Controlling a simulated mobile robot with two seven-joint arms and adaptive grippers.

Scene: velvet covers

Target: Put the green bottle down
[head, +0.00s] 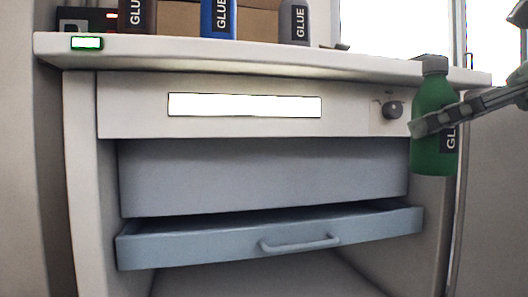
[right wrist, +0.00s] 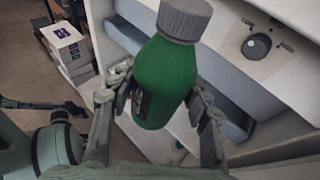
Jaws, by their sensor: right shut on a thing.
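The green bottle (head: 433,103) has a grey cap and a dark label reading GLUE in part. It is upright in the head view, at the right, in front of the desk's right end. My right gripper (head: 416,128) comes in from the right and is shut on it. In the right wrist view, the green bottle (right wrist: 168,80) sits between both fingers of my right gripper (right wrist: 162,108), cap toward the top. My left gripper does not show in the head view.
A white desk top (head: 250,52) bears several glue bottles, including a blue one (head: 218,18), and a brown box (head: 257,20). Below it, a blue-grey drawer (head: 190,250) stands partly open. A round dark knob (head: 392,110) is on the front panel. White boxes (right wrist: 66,42) stand on the floor.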

